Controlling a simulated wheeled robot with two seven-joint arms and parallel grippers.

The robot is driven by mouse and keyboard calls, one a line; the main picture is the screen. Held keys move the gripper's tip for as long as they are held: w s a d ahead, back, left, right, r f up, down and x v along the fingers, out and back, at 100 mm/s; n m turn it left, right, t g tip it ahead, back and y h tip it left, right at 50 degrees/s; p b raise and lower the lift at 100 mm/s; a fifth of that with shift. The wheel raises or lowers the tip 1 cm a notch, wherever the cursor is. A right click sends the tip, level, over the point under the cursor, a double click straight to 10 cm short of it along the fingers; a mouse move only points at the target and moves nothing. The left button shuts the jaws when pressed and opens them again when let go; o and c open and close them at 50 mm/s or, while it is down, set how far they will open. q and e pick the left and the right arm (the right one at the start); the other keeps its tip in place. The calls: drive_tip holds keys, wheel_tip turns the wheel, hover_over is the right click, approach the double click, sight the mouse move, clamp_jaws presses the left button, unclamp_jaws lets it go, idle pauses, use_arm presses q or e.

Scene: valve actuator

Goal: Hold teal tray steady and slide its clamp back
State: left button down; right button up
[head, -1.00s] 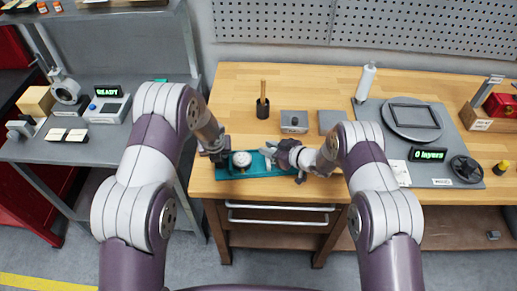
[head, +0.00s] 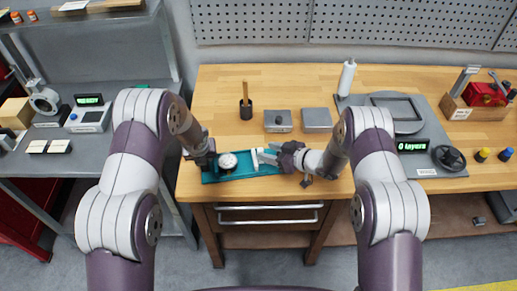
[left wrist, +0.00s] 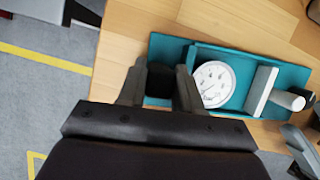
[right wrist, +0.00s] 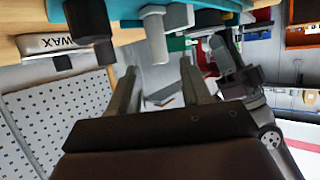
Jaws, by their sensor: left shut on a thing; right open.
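The teal tray (head: 240,172) lies on the front edge of the wooden bench; it also shows in the left wrist view (left wrist: 170,50). It holds a round white dial gauge (head: 228,161). Its clamp, a white plate with a white shaft and dark knob (left wrist: 262,91), stands right of the gauge with a small gap. My left gripper (left wrist: 160,80) is shut on the tray's black grip at the left end. My right gripper (right wrist: 158,70) is open and empty by the clamp's knob end. In the head view it hides part of the tray's right end.
Behind the tray stand a black cup with a wooden handle (head: 246,103) and two grey boxes (head: 277,120) (head: 316,118). A white bottle (head: 347,76) and a grey mat with a display (head: 411,146) are to the right.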

drive_tip(key=v, duration=0.5)
drive_tip(key=shift+s+d+r, duration=0.15)
drive_tip(key=shift+s+d, duration=0.1)
drive_tip(key=shift+d, duration=0.05)
use_arm(q)
drive_tip(key=c, duration=0.7)
unclamp_jaws()
